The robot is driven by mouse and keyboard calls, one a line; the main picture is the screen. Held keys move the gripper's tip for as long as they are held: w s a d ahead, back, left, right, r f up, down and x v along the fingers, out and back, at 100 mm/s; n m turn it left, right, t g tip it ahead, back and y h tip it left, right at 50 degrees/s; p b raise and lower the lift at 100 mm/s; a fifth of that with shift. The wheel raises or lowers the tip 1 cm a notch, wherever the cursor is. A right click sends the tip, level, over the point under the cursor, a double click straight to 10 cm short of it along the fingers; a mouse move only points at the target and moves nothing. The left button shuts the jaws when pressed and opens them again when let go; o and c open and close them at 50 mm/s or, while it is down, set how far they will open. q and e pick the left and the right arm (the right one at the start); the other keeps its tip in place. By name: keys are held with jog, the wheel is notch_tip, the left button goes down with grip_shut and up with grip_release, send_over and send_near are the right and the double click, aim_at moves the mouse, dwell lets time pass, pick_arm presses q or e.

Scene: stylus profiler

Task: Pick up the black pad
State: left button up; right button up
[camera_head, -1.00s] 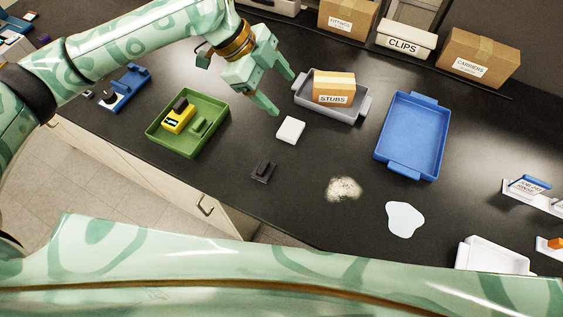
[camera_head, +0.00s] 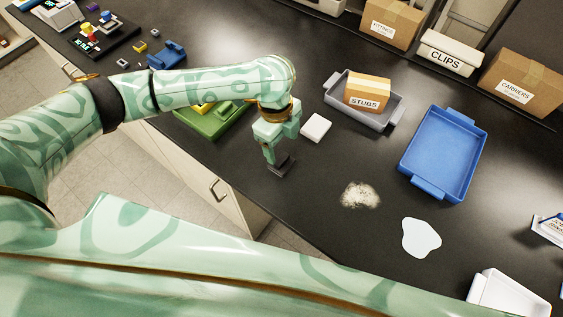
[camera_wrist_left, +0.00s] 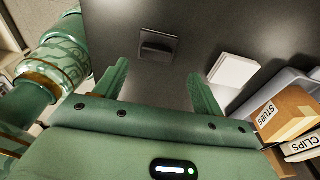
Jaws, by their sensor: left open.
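The black pad (camera_head: 281,168) lies on the dark bench top near its front edge. It is a small dark block with a raised grip on top. In the left wrist view the pad (camera_wrist_left: 158,46) lies ahead of my fingertips, roughly between their lines, with nothing between the fingers. My left gripper (camera_head: 277,156) points down just above the pad in the head view, its fingers partly covering it. In the left wrist view the left gripper (camera_wrist_left: 157,78) has its fingers spread apart. My right gripper is not in view.
A white square block (camera_head: 316,127) lies close to the gripper. A green tray (camera_head: 212,124) sits behind my left arm. A grey tray (camera_head: 378,118) holds a STUBS box (camera_head: 367,92). A blue tray (camera_head: 443,152), a powder patch (camera_head: 360,195) and a pale puddle (camera_head: 421,237) lie rightward.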

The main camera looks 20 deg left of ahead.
aim_at(281, 158)
pick_arm(q)
jog(key=f, duration=0.2)
jog(key=f+b, duration=0.1)
jog(key=f, duration=0.1)
jog(key=shift+s+f, duration=0.1)
jog(key=shift+s, duration=0.3)
jog(key=shift+f, duration=0.45)
jog(key=c, duration=1.1)
jog(key=shift+o, duration=0.2)
jog(key=shift+r, duration=0.15)
